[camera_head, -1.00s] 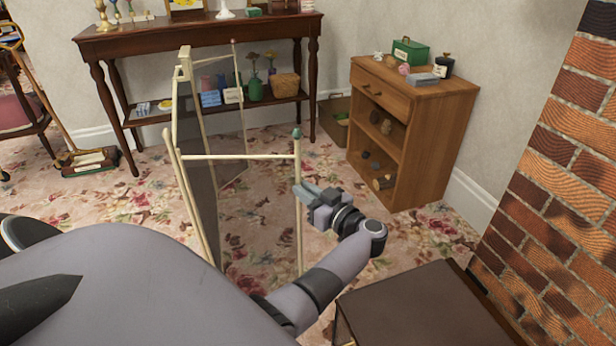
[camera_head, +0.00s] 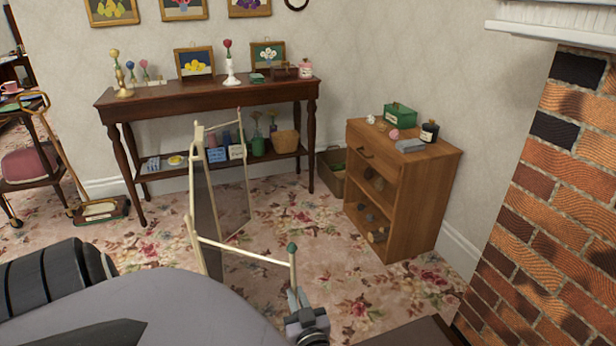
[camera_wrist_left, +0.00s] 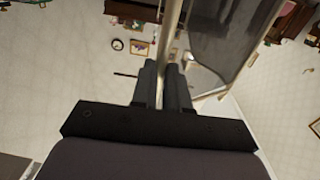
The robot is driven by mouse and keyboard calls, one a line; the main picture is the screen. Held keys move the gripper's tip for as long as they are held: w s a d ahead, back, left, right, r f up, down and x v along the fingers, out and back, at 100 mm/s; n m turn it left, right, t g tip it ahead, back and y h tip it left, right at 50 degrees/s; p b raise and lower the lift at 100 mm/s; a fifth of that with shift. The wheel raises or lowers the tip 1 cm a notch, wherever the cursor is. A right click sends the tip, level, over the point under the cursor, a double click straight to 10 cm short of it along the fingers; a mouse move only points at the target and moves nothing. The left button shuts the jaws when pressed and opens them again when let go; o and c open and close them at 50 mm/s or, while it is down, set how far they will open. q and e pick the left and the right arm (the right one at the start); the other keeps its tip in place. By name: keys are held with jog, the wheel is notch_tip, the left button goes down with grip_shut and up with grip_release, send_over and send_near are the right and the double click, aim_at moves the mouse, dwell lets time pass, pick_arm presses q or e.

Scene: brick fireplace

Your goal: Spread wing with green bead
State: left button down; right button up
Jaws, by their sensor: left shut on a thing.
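A folding screen with cream rails and dark see-through mesh (camera_head: 205,215) stands on the carpet. Its near wing has a cream top rail (camera_head: 240,253) and an end post topped by a green bead (camera_head: 292,247). My left gripper (camera_head: 296,297) is shut on that post, just below the bead. In the left wrist view the post (camera_wrist_left: 170,30) runs between the two fingers of the left gripper (camera_wrist_left: 166,68), with mesh to its right. The wing's lower part is hidden behind my arm and the picture edge. My right gripper is not in view.
A dark console table (camera_head: 220,93) stands behind the screen. A wooden cabinet (camera_head: 408,190) stands to the right, before the brick fireplace (camera_head: 560,200). A dark brown surface (camera_head: 425,333) is at the lower edge. Carpet (camera_head: 330,240) is clear between screen and cabinet.

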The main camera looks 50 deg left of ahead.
pick_arm(q)
jog(key=s+p, duration=0.1)
jog(key=s+d+m+t, duration=0.1)
jog(key=s, duration=0.1)
jog(key=s+t+h+p, duration=0.1)
jog(key=shift+s+d+f+m+p, duration=0.15)
jog(key=shift+s+d+m+p, duration=0.15)
jog(key=shift+m+p, duration=0.1)
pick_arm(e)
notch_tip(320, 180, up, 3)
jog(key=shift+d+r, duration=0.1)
pick_arm(q)
jog(key=c, duration=1.1)
grip_release()
jog(key=shift+w, duration=0.1)
jog(key=shift+d, duration=0.2)
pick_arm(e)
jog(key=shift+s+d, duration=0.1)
